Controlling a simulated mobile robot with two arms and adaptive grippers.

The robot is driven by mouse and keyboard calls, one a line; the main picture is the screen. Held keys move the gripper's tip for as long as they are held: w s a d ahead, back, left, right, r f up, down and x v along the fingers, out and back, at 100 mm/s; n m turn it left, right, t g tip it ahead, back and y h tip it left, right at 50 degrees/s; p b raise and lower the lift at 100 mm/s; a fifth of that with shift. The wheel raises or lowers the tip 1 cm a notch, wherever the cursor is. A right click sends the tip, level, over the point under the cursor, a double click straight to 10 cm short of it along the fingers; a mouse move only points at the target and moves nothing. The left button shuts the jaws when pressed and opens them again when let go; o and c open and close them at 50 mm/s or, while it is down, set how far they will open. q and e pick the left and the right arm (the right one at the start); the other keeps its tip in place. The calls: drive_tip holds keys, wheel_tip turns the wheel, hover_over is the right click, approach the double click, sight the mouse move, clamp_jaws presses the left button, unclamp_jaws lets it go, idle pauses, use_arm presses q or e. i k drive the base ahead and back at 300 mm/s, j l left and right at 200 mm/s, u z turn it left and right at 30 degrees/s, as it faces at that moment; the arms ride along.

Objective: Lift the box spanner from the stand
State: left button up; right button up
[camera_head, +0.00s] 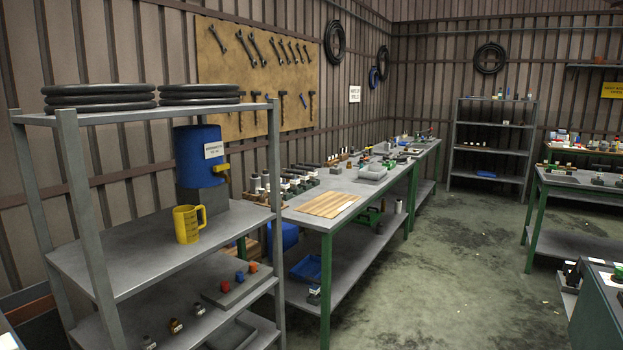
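I cannot single out the box spanner or its stand for certain in the head view. Several spanners hang on the brown pegboard (225,65) on the back wall, but they look like flat wrenches. A grey block (222,298) on the shelf unit's lower shelf carries small red, blue and orange pieces. Small metal parts (176,326) sit to its left. Many small tools and parts on the far benches are too small to tell apart. Neither of my grippers is in view.
A grey shelf unit (80,215) stands close at left, holding a yellow jug (187,224) and a blue dispenser (197,155). A long workbench (345,187) runs behind it. Another green-legged bench (530,228) stands at right. The concrete floor (450,260) between them is clear.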

sight(314, 173)
drive_tip(key=i+l+z, duration=0.2)
drive_tip(key=i, duration=0.2)
drive_tip(key=i+l+z, duration=0.4)
drive_tip(key=i, duration=0.35)
drive_tip(key=i+l+z, duration=0.15)
drive_tip(key=i+z, duration=0.15)
drive_tip(key=i, duration=0.85)
drive_tip(key=i+j+z, duration=0.25)
drive_tip(key=i, duration=0.9)
drive_tip(key=i+z, duration=0.1)
drive_tip(key=i, duration=1.2)
drive_tip(key=i+l+u, duration=0.1)
drive_tip(key=i+u, duration=0.25)
drive_tip(key=i+l+u, duration=0.15)
drive_tip(key=u, duration=0.2)
drive_tip(key=i+l, duration=0.05)
drive_tip(key=i, duration=0.05)
